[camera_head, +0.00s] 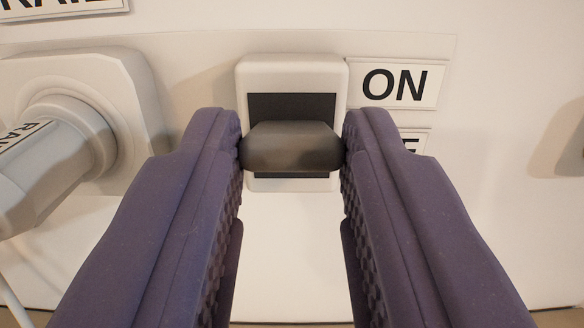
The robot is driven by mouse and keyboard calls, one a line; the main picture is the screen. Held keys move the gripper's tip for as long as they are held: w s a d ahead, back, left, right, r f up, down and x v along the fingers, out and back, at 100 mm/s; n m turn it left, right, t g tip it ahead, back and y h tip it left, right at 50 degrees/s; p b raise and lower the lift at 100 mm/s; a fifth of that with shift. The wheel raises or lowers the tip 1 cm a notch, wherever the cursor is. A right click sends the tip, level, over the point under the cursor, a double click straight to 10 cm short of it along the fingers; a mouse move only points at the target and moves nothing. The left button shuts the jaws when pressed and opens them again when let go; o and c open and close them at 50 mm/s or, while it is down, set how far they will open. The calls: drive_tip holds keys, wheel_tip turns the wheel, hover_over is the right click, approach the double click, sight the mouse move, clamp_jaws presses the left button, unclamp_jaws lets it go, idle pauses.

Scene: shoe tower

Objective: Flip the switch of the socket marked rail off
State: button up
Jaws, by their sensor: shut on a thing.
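The switch has a light frame (292,68) and a dark grey rocker (292,148) that juts out toward me. My gripper (292,146) is shut on the rocker, one purple finger on its left end and one on its right. An "ON" label (395,84) is at the upper right of the switch. A second label (417,139) below it is mostly hidden behind my right finger. A socket (125,95) with a plug (50,150) in it is on the left; the plug's label is only partly readable. A sign (60,6) at the top left is cut off by the frame edge and seems to read "RAIL".
A pale panel (480,200) carries the switch and socket. A cable (14,300) hangs at the lower left. Part of another grey fitting (579,150) shows at the right edge. The panel below the switch is bare.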

drive_tip(key=shift+f+t, duration=0.6)
drive_tip(key=shift+t, duration=0.5)
drive_tip(key=shift+f+t, duration=0.6)
drive_tip(key=shift+t, duration=0.5)
drive_tip(key=o, duration=1.1)
drive_tip(key=shift+c, duration=0.2)
